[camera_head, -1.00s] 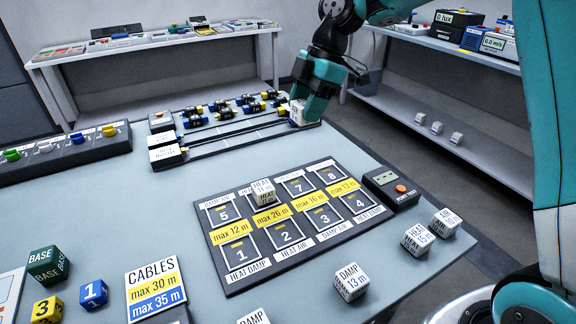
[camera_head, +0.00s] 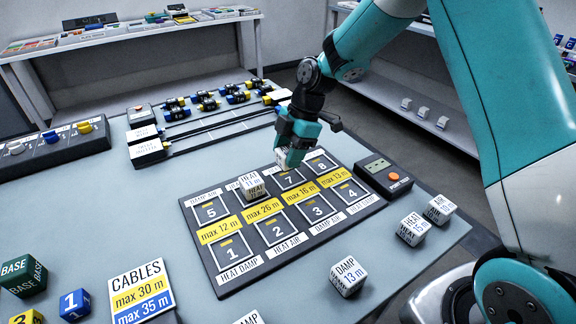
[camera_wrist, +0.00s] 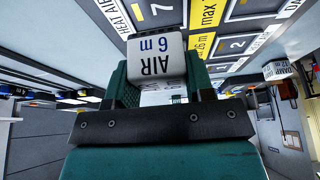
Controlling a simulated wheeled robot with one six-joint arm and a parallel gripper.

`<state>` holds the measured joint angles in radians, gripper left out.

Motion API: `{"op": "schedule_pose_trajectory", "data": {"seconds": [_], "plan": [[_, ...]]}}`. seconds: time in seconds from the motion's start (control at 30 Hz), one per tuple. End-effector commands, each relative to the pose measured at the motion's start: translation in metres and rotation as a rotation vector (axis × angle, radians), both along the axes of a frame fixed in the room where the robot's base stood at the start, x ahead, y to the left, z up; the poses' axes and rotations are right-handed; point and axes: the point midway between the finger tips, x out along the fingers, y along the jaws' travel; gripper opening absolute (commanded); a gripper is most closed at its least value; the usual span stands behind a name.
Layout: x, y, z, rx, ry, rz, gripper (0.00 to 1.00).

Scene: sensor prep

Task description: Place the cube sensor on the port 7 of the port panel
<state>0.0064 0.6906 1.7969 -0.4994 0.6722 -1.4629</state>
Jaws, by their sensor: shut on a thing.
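My gripper (camera_head: 293,146) is shut on a white cube sensor (camera_head: 284,158) and holds it close to port 7 (camera_head: 290,179) of the port panel (camera_head: 226,283). In the wrist view the cube sensor (camera_wrist: 156,58) reads "AIR 6 m" and sits between the green fingers, with port 7 (camera_wrist: 150,14) beyond it. I cannot tell whether the cube touches the panel. Another cube, marked "HEAT 11 m" (camera_head: 252,187), stands on port 6, left of my gripper. Ports 5, 8 and 1 to 4 look empty.
A black tester box (camera_head: 383,174) with an orange button adjoins the panel's right side. Loose white cubes stand at the right (camera_head: 413,229) and in front (camera_head: 348,276). A cables sign (camera_head: 139,292) stands front left. Rails with connectors (camera_head: 215,122) lie behind the panel.

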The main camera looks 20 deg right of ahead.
Motion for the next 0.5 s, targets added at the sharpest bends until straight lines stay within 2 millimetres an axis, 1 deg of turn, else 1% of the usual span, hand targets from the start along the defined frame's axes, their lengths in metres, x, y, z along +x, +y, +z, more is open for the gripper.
{"op": "schedule_pose_trajectory", "data": {"seconds": [0.07, 0.23, 0.3, 0.5], "plan": [[-0.001, 0.000, -0.008, -0.001, 0.003, -0.001, 0.25], [-0.001, 0.000, -0.034, 0.000, 0.005, 0.000, 0.25], [-0.001, 0.000, -0.041, 0.000, 0.002, 0.000, 0.25], [0.000, 0.000, -0.041, 0.000, 0.000, 0.000, 0.25]]}}
